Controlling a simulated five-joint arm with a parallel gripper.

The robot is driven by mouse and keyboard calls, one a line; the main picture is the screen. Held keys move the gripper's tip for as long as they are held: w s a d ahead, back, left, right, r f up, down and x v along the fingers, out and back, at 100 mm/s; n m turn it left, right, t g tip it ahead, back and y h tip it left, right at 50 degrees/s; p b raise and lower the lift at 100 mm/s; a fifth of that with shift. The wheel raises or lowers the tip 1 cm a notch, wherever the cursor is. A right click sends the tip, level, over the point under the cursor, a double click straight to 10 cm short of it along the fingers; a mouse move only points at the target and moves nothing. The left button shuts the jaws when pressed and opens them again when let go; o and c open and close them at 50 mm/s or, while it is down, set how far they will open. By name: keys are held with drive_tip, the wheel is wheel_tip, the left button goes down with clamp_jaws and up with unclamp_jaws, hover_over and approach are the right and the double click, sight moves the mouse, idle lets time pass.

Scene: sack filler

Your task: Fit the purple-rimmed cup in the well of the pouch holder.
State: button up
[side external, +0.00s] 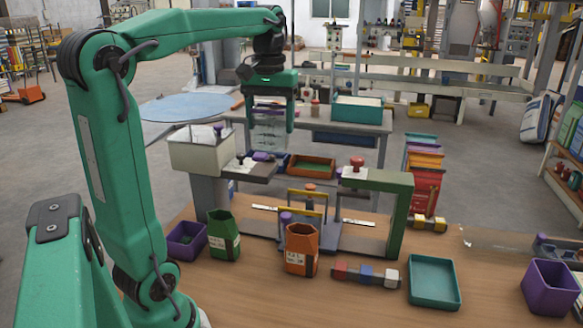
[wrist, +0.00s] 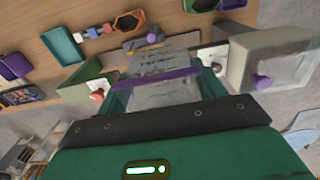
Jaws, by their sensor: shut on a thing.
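My gripper (side external: 270,120) is raised above the middle of the filling station, fingers pointing down. It is shut on a clear, see-through thing with a purple band, which I take to be the purple-rimmed cup (side external: 268,134). In the wrist view the cup (wrist: 150,97) spans between the green fingers, its purple band (wrist: 155,78) running across it. The likely pouch holder is the low grey stand with yellow bars (side external: 307,194) on the table below; it is partly behind the cup in the wrist view. I cannot make out its well.
A green frame with a red knob (side external: 357,162) stands right of the station and a pale box (side external: 200,150) left. A green pouch (side external: 223,240), an orange pouch (side external: 301,250), a teal tray (side external: 434,282) and a purple bin (side external: 550,288) stand in front. The table between tray and bin is clear.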

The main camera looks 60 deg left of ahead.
drive_tip(key=shift+w+a+f, duration=0.55)
drive_tip(key=shift+w+a, duration=0.5)
drive_tip(key=shift+w, duration=4.15)
wheel_tip(320, 180, down, 18)
drive_tip(key=shift+r, duration=0.15)
drive_tip(key=shift+f, duration=2.3)
drive_tip(key=shift+f, duration=2.55)
drive_tip(key=o, duration=1)
drive_tip(key=shift+o, duration=0.2)
